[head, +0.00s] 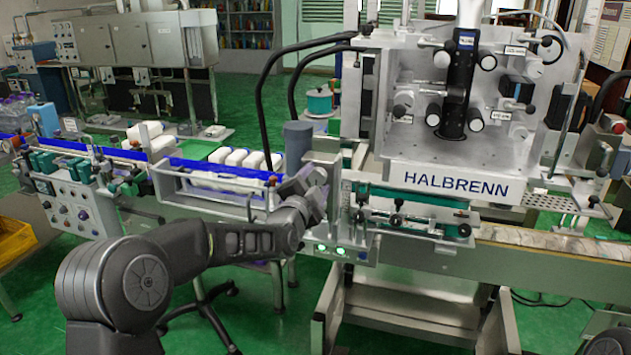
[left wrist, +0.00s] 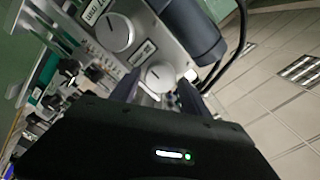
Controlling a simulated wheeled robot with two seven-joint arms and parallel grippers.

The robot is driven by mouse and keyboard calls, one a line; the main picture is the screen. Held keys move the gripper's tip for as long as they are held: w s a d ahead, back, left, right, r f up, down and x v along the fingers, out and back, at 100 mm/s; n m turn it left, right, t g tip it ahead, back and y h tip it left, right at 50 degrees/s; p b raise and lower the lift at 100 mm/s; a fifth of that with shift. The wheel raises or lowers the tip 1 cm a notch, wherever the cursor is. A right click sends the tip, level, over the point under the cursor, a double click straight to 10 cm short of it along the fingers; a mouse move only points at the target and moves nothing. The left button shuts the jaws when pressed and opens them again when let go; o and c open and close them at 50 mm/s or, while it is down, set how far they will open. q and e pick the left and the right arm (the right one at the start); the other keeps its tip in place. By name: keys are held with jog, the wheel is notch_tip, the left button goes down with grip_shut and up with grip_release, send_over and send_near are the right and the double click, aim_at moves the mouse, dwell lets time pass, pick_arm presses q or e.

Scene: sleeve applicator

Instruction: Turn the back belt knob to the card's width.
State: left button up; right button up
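My left gripper (head: 314,188) reaches to the left end of the labelling machine (head: 452,184), beside a grey post. In the left wrist view the two dark fingers (left wrist: 160,82) are apart. A round pale knob (left wrist: 160,76) shows between them on a grey panel. I cannot tell if the fingers touch it. A larger round knob (left wrist: 115,33) sits further up the same panel. Small printed labels (left wrist: 145,51) stand by the knobs, too small to read. I cannot tell which knob is the back belt one. The card is not identifiable. My right gripper is not in view.
A dark grey cylinder (left wrist: 194,32) stands close to the knobs in the left wrist view. A railed conveyor (head: 215,186) with several white containers runs left of the machine. Black cables (head: 262,95) arch behind my left gripper.

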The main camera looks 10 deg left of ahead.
pick_arm(q)
jog(key=c, duration=1.1)
